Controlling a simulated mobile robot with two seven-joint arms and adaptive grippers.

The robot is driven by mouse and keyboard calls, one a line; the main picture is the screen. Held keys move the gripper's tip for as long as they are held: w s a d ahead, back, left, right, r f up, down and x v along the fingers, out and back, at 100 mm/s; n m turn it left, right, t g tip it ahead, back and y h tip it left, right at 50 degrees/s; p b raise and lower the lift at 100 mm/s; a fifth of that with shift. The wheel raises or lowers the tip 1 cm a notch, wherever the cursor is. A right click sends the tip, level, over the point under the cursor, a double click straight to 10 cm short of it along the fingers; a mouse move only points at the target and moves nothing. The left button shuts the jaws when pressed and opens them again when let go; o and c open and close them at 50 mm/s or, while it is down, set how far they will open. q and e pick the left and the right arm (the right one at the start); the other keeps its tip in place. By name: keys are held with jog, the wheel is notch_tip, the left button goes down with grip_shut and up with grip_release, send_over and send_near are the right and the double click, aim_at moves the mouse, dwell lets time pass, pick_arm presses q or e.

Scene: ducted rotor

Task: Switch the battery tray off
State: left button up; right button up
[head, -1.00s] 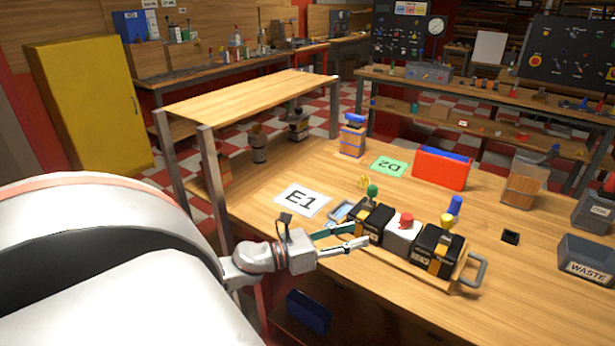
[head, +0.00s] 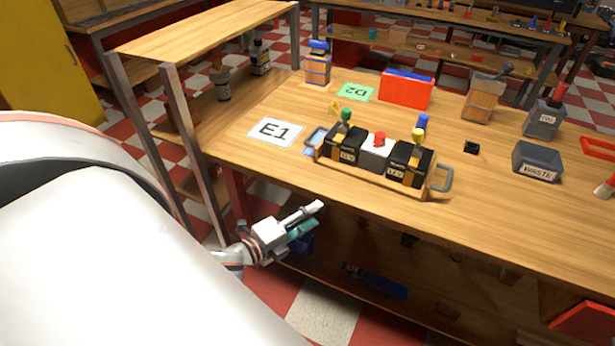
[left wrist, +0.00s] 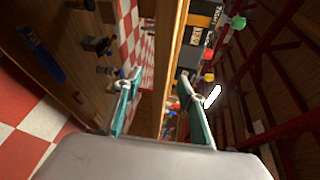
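The battery tray (head: 372,184) is a wooden tray with a grey handle at each end, standing on the workbench. It holds two black battery blocks (head: 346,147) (head: 408,165) and a grey-white box (head: 375,153) with a red button (head: 379,139) between them. A green knob (head: 346,115) and a yellow knob (head: 418,134) stand on the blocks. My left gripper (head: 311,217) is in front of the bench edge, below and apart from the tray. In the left wrist view its teal fingers (left wrist: 160,85) are spread and empty; part of the tray shows beyond them. My right gripper is out of view.
White card E1 (head: 275,131) and green card D2 (head: 356,93) lie on the bench. A blue knob (head: 422,122) stands behind the tray, a red box (head: 406,90) farther back, and a WASTE bin (head: 537,161) at right. A shelf (head: 200,32) stands left.

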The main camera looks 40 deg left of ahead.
pick_arm(q)
jog(key=f+n, duration=0.1)
jog(key=s+d+f+n, duration=0.1)
jog(key=s+n+g, duration=0.1)
jog(key=shift+d+f+n+y, duration=0.3)
jog(key=shift+f+y, duration=0.1)
